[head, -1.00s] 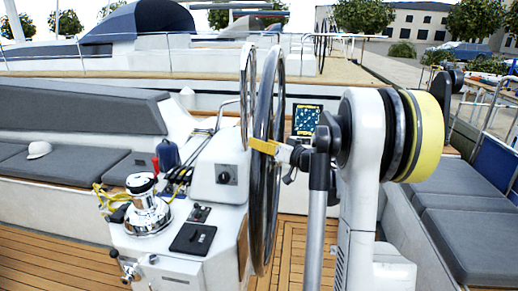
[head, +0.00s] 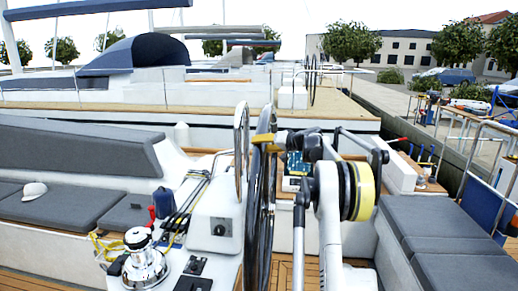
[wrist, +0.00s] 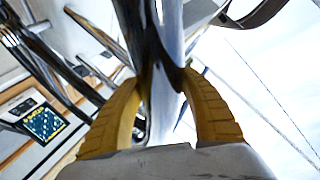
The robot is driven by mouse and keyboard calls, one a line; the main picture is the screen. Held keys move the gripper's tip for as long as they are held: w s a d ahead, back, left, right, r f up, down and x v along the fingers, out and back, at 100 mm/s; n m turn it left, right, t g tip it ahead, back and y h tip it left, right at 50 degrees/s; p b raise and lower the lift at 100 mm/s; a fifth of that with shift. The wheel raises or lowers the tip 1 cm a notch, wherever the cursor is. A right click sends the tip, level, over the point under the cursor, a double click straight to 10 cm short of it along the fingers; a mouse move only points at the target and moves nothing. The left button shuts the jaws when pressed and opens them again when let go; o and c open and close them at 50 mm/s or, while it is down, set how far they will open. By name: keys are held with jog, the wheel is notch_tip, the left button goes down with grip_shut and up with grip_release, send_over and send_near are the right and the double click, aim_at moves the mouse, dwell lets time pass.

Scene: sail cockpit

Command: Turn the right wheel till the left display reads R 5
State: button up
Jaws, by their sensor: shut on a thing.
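The wheel (head: 258,205) is seen nearly edge-on in the head view, a tall dark and shiny rim beside the white pedestal. My gripper (head: 268,140), with yellow fingers, is shut on its rim near the top. In the wrist view my two fingers (wrist: 166,95) lie on either side of the shiny rim (wrist: 162,60). A small display (head: 297,164) with a dark blue screen is partly hidden behind my arm. A similar screen shows in the wrist view (wrist: 44,122). I cannot read any value on it, nor tell whether it is the left display.
The white pedestal (head: 214,212) stands left of the wheel, with a chrome winch (head: 143,262) and yellow rope. Grey cushioned benches line the left (head: 75,208) and right (head: 440,222) sides.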

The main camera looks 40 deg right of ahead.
jog(key=shift+w+d+r, duration=0.3)
jog(key=shift+w+r, duration=0.05)
jog(key=shift+w, duration=0.05)
jog(key=o, duration=1.4)
jog(key=shift+c, duration=0.2)
jog(key=shift+a, duration=0.1)
jog(key=v, duration=1.2)
